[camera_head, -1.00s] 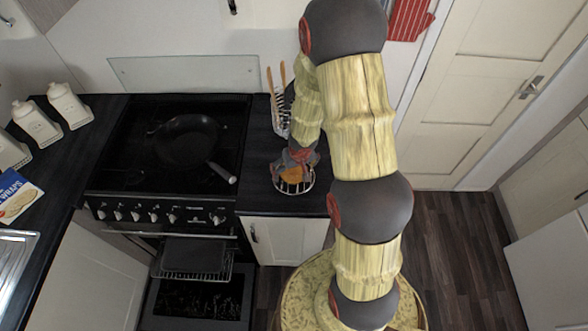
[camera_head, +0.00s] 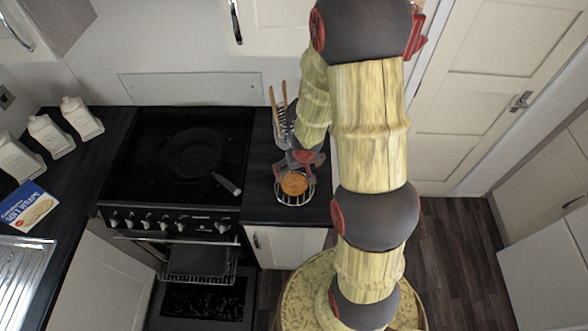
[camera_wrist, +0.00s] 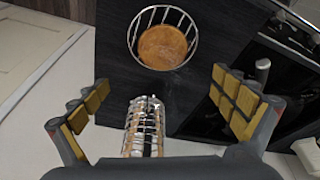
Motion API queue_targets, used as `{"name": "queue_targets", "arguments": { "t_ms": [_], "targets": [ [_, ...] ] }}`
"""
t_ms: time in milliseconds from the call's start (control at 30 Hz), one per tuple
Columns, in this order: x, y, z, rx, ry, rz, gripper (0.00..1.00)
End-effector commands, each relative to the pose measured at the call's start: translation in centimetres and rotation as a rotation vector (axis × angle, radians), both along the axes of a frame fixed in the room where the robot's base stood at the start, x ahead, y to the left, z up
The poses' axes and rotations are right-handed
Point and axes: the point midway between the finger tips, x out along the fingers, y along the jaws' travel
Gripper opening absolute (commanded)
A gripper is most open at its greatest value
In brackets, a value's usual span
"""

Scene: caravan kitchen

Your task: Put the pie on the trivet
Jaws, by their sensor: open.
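The pie (camera_head: 294,184) is round and golden brown. It sits inside the round wire trivet (camera_head: 293,201) on the dark counter to the right of the hob. In the wrist view the pie (camera_wrist: 162,47) lies flat within the trivet's wire rim (camera_wrist: 133,28). My gripper (camera_head: 300,163) is just behind and above the pie, apart from it. In the wrist view my gripper (camera_wrist: 160,105) has its fingers spread wide and empty, with the pie beyond the fingertips.
A wire utensil holder (camera_head: 283,125) with wooden-handled tools stands behind my gripper, close to it; it also shows between the fingers in the wrist view (camera_wrist: 143,125). A dark pan (camera_head: 195,152) is on the hob. The oven door (camera_head: 203,290) hangs open below.

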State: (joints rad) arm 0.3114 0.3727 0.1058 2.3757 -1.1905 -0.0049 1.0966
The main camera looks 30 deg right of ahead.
Motion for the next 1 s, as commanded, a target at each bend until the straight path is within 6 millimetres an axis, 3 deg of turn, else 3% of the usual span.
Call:
{"name": "queue_targets", "arguments": {
  "t_ms": [200, 367, 500, 700, 1000],
  "targets": [
    [1.4, -1.2, 8.9, -0.139, -0.083, -0.008, 0.97],
    [0.2, -0.9, 16.1, -0.216, -0.121, -0.023, 0.97],
    [-2.0, 0.5, 21.5, -0.237, -0.140, -0.025, 0.97],
    [-6.6, 4.1, 27.5, -0.200, -0.160, 0.006, 0.97],
    [-14.1, 11.2, 32.9, -0.058, -0.194, 0.148, 0.97]
  ]
}}
